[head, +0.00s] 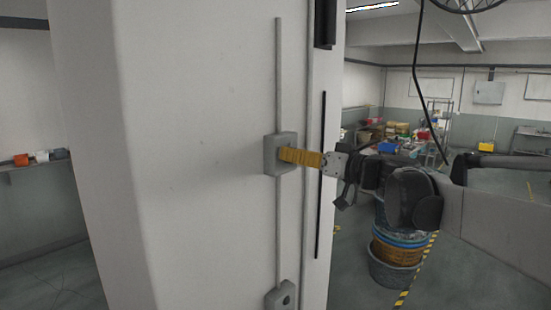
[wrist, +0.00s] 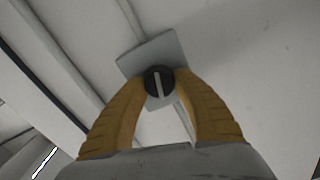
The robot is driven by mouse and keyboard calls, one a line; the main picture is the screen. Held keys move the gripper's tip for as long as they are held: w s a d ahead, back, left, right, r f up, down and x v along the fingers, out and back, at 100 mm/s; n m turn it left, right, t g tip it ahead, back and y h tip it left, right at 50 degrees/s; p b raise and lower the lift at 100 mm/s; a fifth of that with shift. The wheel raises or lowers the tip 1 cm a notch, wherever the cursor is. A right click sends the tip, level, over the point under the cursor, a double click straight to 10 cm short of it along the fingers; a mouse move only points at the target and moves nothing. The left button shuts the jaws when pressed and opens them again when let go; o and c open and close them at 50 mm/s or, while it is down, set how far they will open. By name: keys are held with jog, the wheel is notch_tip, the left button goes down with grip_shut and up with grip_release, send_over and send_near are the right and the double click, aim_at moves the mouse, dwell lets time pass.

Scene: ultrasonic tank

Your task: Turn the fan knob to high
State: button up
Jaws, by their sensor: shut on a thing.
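The fan knob (wrist: 159,82) is a round black dial with a pale line across its face, seen in the wrist view. It sits on a grey square wall box (head: 270,155), which also shows in the wrist view (wrist: 140,60). My gripper (wrist: 160,80) has its two yellow fingers shut on the knob, one tip at each side. In the head view my gripper (head: 284,154) reaches the box from the right, and its fingers hide the knob. The pale line stands nearly upright in the wrist view, tilted slightly. Any speed marks are too small to read.
The box is on a white pillar (head: 200,200), with a conduit (head: 278,80) running above and below it. A second grey box (head: 281,296) is lower down. A stack of tubs (head: 395,262) stands on the floor behind my arm.

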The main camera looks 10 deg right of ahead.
jog(key=m+b, duration=0.1)
jog(key=m, duration=0.2)
jog(key=shift+w+d+m, duration=0.1)
jog(key=shift+m, duration=0.3)
jog(key=m+b, duration=0.1)
jog(key=m, duration=0.2)
jog(key=shift+m, duration=0.3)
jog(key=m+b, duration=0.1)
jog(key=m, duration=0.2)
jog(key=shift+f+m, duration=0.1)
jog(key=shift+m, duration=0.2)
jog(key=shift+m+b, duration=0.45)
jog(key=shift+m, duration=1.45)
jog(key=o, duration=1.2)
jog(key=shift+w, duration=0.1)
jog(key=shift+d+f, duration=0.1)
jog(key=v, duration=1.2)
